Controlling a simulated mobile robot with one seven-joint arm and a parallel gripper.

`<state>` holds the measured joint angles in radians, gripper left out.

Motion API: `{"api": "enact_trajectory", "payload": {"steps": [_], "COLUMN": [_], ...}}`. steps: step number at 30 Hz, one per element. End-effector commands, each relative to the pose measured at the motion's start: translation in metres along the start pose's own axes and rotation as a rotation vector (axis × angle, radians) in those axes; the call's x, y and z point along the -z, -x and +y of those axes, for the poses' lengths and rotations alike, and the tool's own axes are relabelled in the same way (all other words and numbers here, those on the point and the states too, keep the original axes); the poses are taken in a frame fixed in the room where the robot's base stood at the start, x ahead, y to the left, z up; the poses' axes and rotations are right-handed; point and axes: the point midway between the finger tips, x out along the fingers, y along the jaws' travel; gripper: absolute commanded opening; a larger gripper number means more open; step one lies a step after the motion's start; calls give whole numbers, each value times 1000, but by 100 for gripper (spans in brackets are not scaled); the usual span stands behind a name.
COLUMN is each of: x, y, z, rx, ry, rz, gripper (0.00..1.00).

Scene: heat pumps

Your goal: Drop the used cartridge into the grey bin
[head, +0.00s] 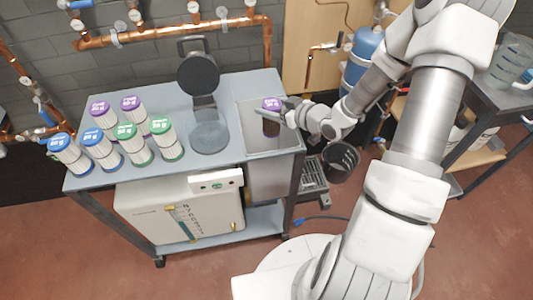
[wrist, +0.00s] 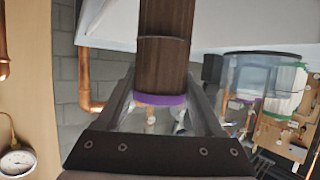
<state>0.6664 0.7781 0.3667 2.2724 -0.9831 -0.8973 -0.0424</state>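The used cartridge (head: 271,124) has a purple cap and a dark brown body. My gripper (head: 285,112) is shut on it and holds it upright over the grey bin's opening. In the wrist view the brown cartridge (wrist: 165,45) sits between the two fingers (wrist: 163,90), with its purple band near the palm. The grey bin (head: 270,180) hangs at the right end of the grey cart. Its inside is partly visible, and no other cartridge shows in it. The cartridge's lower end appears to be at about rim level; the exact depth is hard to tell.
Several white cartridges with purple, green and blue caps (head: 125,134) stand on the cart's left. A black-lidded housing (head: 209,120) stands beside the bin. A dark bucket (head: 340,160) is right of the cart. Copper pipes (head: 180,33) run along the back wall.

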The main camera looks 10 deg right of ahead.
Motion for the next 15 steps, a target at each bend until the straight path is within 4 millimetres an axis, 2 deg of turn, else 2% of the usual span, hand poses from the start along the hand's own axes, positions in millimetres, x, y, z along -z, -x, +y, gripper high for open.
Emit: {"api": "enact_trajectory", "payload": {"steps": [1,5,15], "x": [1,0,0], "y": [0,0,7], "z": [0,0,0], "rx": [0,0,-1], "ry": [0,0,0], "rz": [1,1,-1], "gripper": [77,100,100]}}
